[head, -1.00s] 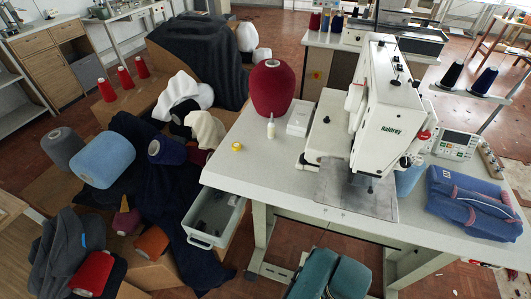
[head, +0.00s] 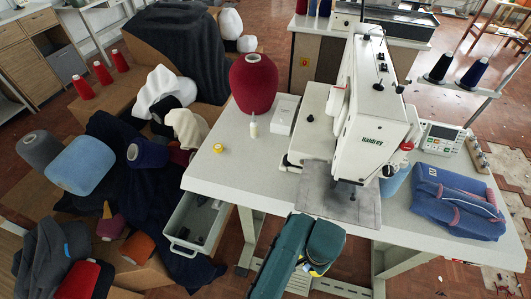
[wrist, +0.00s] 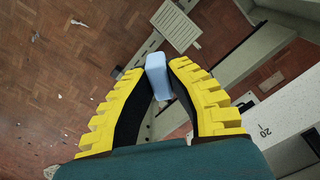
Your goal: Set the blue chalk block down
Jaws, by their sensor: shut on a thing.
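The blue chalk block (wrist: 157,82) is a small light-blue piece pinched between the fingertips in the wrist view. My gripper (wrist: 160,68) has yellow ribbed fingers with dark inner pads, and it is shut on the block. Behind the block in that view are the floor and a pale frame, so the block is held in the air, apart from any surface. In the head view my teal arm is at the bottom centre, in front of the table's front edge; the fingers are mostly hidden there and I cannot make out the block.
The white sewing table (head: 240,165) carries a sewing machine (head: 372,140), a red thread cone (head: 254,85), a yellow tape (head: 218,148), a small bottle (head: 253,130), a white box (head: 283,115) and folded blue cloth (head: 455,203). An open drawer (head: 182,245) juts out at left. The front-left tabletop is clear.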

